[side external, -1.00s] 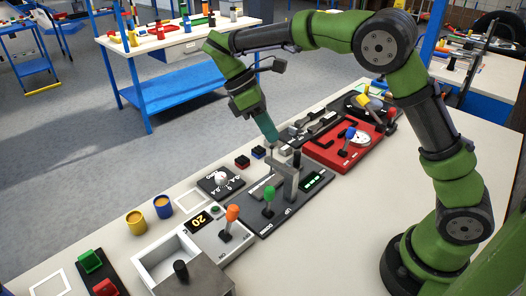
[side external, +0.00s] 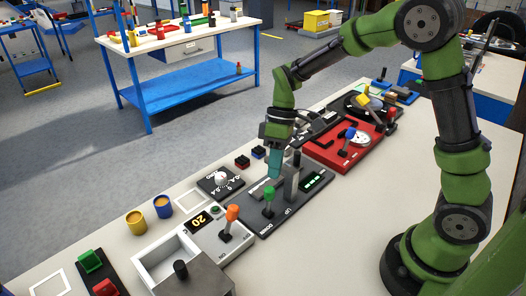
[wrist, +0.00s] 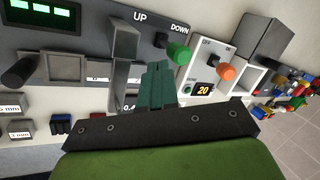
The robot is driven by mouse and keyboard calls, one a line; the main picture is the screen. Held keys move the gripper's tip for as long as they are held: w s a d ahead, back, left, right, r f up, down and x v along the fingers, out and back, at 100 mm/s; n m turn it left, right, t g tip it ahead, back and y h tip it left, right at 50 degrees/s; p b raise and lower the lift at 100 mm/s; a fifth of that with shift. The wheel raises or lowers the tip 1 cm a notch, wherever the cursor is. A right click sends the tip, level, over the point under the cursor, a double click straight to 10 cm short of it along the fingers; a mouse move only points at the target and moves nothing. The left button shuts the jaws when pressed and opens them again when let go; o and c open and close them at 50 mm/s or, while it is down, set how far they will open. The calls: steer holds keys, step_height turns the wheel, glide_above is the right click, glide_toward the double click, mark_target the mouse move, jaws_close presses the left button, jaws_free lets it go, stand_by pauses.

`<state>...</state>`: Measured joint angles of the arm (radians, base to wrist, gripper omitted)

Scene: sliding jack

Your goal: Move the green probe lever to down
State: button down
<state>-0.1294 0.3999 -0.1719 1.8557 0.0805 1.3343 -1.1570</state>
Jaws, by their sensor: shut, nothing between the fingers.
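The green probe lever (side external: 268,194) stands on a black panel (side external: 300,200) with UP and DOWN labels. In the wrist view its green knob (wrist: 178,53) shows close to the DOWN label. I cannot tell its exact setting. My gripper (side external: 275,176) points down just behind the lever in the side view, with its teal fingers together and empty. In the wrist view the fingertips (wrist: 160,68) are just below the green knob in the picture. I cannot tell whether they touch it.
A grey upright post (side external: 292,176) stands on the same panel, close beside the fingers. An orange lever (side external: 232,213) is on the neighbouring grey panel. A white dial (side external: 221,179) and a red panel (side external: 340,150) lie nearby.

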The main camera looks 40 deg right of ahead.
mark_target(269, 201)
steer(key=shift+x, duration=1.2)
steer(key=shift+a, duration=0.15)
steer(key=shift+a+r+h, duration=0.15)
steer(key=shift+a+h, duration=0.05)
steer(key=shift+h, duration=0.2)
steer(key=shift+a, duration=0.1)
steer(key=shift+a+r+h, duration=0.15)
steer(key=shift+a+h, duration=1.65)
steer(key=shift+a, duration=0.3)
